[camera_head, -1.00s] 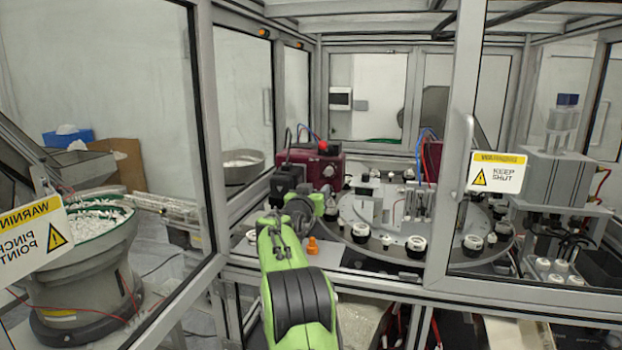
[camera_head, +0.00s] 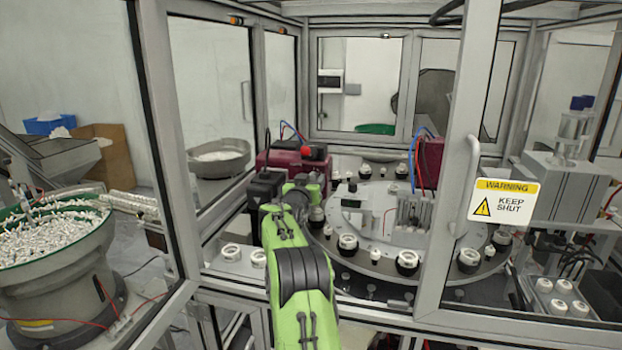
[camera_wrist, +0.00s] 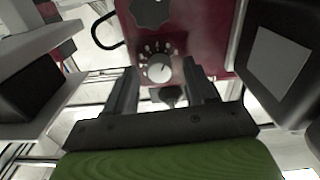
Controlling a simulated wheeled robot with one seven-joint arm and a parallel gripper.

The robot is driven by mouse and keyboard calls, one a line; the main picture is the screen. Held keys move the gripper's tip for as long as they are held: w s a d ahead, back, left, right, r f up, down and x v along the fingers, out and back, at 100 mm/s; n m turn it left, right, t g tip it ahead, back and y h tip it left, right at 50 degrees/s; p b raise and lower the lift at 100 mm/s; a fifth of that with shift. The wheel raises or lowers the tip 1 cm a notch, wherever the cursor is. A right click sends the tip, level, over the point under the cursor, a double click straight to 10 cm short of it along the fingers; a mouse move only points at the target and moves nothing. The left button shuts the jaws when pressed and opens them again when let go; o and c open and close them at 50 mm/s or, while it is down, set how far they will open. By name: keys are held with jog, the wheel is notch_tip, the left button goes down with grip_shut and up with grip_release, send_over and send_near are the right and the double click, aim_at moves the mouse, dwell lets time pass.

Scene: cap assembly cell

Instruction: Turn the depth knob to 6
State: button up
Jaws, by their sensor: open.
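A round silver knob (camera_wrist: 159,68) sits on the face of a dark red box (camera_wrist: 195,25), with pale dial marks around its upper side. The numbers are too small to read. My gripper (camera_wrist: 159,72) is open, with one dark finger at each side of the knob in the wrist view. I cannot tell whether the fingers touch it. A black lobed knob (camera_wrist: 151,11) is above the dial, and a smaller black knob (camera_wrist: 171,97) is below. In the head view the dark red box (camera_head: 277,160) stands behind my arm, and its dial is hidden.
A turntable (camera_head: 375,250) with several white-topped parts lies right of my arm. A frame post (camera_head: 455,200) and a panel with a warning sign (camera_head: 503,201) stand farther right. A black block (camera_wrist: 285,60) is close at right in the wrist view.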

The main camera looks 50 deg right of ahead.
jog(key=shift+a, duration=0.15)
jog(key=shift+c, duration=0.8)
jog(key=shift+d+f, duration=0.1)
jog(key=shift+d, duration=0.1)
grip_shut()
jog(key=shift+n, duration=0.4)
jog(key=n, duration=1)
jog(key=shift+n, duration=0.4)
jog(key=shift+o, duration=0.8)
grip_release()
